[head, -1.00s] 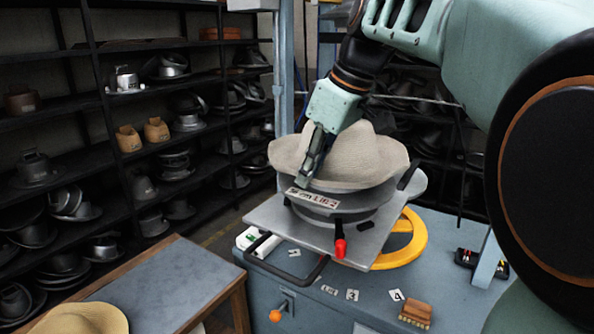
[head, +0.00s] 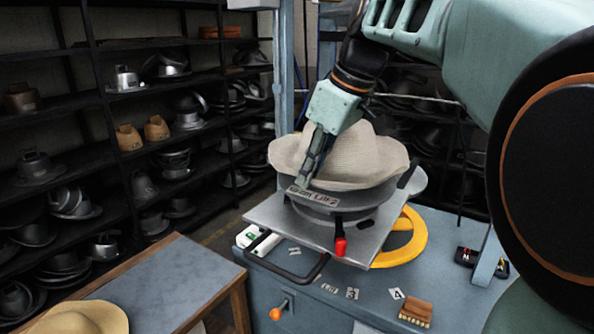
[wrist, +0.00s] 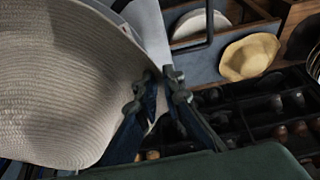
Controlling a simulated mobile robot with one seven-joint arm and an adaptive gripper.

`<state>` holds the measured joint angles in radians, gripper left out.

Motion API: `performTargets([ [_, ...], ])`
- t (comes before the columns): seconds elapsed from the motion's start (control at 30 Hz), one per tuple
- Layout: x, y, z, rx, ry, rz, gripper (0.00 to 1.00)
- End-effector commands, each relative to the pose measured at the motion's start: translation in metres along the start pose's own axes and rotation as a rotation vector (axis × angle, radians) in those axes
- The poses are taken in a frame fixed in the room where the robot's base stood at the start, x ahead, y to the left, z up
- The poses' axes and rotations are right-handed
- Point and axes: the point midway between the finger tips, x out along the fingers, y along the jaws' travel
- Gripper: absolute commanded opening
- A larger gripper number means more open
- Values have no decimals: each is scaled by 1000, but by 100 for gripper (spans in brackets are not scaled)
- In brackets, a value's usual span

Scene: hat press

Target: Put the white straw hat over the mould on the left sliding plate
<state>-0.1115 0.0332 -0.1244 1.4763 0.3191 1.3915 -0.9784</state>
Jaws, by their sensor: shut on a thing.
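The white straw hat (head: 358,158) sits crown up over the round metal mould (head: 322,212) on the sliding plate (head: 285,230). The hat covers the top of the mould, and I cannot tell whether it is fully seated. My gripper (head: 304,182) is shut on the hat's brim at its near left side. In the wrist view my gripper (wrist: 160,78) pinches the brim edge, and the hat (wrist: 60,80) fills the left part.
A yellow ring-shaped handle (head: 412,240) and a red-knobbed lever (head: 340,246) are by the plate. A side table (head: 170,285) at lower left bears a tan hat (head: 85,318). Shelves of metal moulds (head: 75,205) stand behind at left. A brush (head: 416,312) lies on the blue bench.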

Motion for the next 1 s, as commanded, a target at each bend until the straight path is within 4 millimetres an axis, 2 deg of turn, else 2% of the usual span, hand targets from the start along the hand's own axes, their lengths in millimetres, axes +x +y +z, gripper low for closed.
performTargets([
  [0.2, 0, 0, 0, 0, 1, 1, 0],
  [0.23, 0, 0, 0, 0, 1, 1, 11],
  [0.4, 0, 0, 0, 0, 1, 1, 28],
  [0.77, -5, 0, 0, 1, 1, 1, 28],
  [0.87, -19, 1, 0, 1, 2, 3, 28],
  [1.0, -49, 1, 0, 1, 3, 5, 28],
])
